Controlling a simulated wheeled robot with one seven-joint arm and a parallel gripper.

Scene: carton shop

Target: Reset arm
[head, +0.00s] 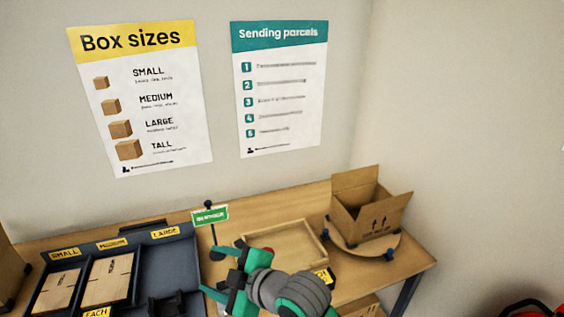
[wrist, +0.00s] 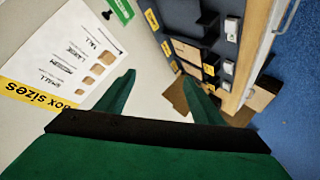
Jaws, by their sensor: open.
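My gripper (head: 214,269) is green and raised in front of the workbench in the head view, pointing left. Its two fingers are apart and nothing is between them. In the wrist view the two green fingers (wrist: 158,76) also stand apart, with the wall and the dark organiser beyond them. My grey and green arm hides part of the bench behind it.
A dark organiser (head: 184,248) with flat cartons is at the left of the bench (head: 414,262). A wooden tray (head: 312,236) lies mid-bench. An open carton (head: 370,213) stands on a round turntable (head: 345,250) at right. A green sign (head: 211,215) stands behind the gripper.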

